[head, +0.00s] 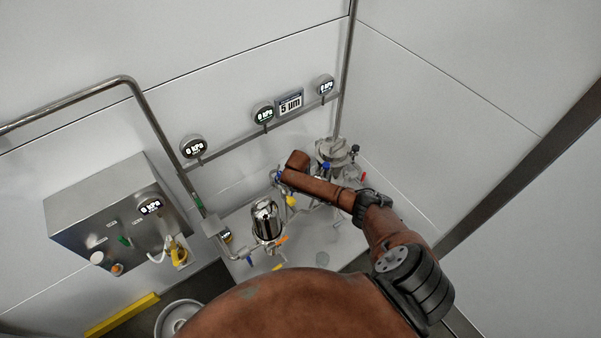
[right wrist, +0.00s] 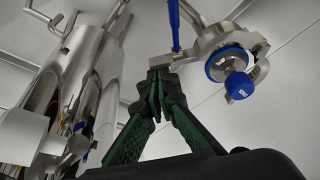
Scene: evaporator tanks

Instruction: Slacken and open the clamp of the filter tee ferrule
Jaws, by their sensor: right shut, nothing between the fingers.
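In the right wrist view a steel ferrule clamp (right wrist: 215,42) sits around a pipe end with a blue round face (right wrist: 228,64). A blue knob (right wrist: 240,86) sticks out below this face. A steel lug reaches left from the clamp toward my fingertips. My right gripper (right wrist: 158,82) has green-padded fingers, is shut and empty, and has its tips just below or against that lug; I cannot tell if they touch. In the head view my brown right arm covers the gripper and most of the clamp area; a bit of blue shows beside the arm's end.
A polished steel filter housing (head: 267,222) stands left of my arm, and steel cylinders fill the left of the wrist view. A blue rod (right wrist: 174,25) hangs above the fingertips. A grey control box (head: 100,205), gauges (head: 194,147) and a steel tank top (head: 336,150) stand around.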

